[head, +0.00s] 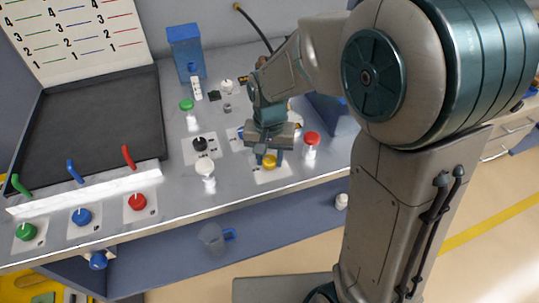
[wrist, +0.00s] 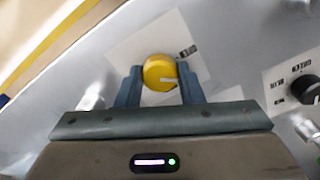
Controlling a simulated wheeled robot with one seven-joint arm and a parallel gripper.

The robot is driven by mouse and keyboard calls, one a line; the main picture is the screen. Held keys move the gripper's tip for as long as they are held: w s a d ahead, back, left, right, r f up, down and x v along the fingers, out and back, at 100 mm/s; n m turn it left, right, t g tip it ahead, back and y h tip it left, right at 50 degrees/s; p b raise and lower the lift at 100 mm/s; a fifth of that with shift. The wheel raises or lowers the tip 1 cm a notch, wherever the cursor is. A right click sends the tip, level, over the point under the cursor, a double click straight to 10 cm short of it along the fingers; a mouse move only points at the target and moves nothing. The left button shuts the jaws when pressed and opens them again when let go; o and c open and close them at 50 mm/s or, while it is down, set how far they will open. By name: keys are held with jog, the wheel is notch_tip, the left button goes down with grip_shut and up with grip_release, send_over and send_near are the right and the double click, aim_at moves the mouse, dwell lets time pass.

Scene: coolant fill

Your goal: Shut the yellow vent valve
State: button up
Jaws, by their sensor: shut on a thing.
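The yellow vent valve (wrist: 159,70) is a round yellow knob with a white pointer line, on a white label plate (wrist: 200,38) on the grey panel. In the wrist view the pointer runs from the knob's middle toward the right. My gripper (wrist: 158,82) is shut on the knob, with one blue-grey finger on each side of it. In the head view the yellow knob (head: 269,161) sits at the panel's front, under my gripper (head: 268,152), which hides part of it. The small print on the plate is too blurred to read.
A red-capped post (head: 311,144) stands close right of my gripper, and a white-capped post (head: 206,175) to its left. A black knob (head: 201,146) is behind that. Green (head: 27,231), blue (head: 81,216) and red (head: 137,202) knobs line the front left.

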aim_at(270, 159)
jog(key=m, duration=0.5)
jog(key=shift+m, duration=0.3)
jog(key=shift+m+p, duration=0.35)
jog(key=shift+m, duration=1.85)
jog(key=o, duration=1)
notch_tip(270, 159, up, 14)
jog(key=shift+p, duration=0.35)
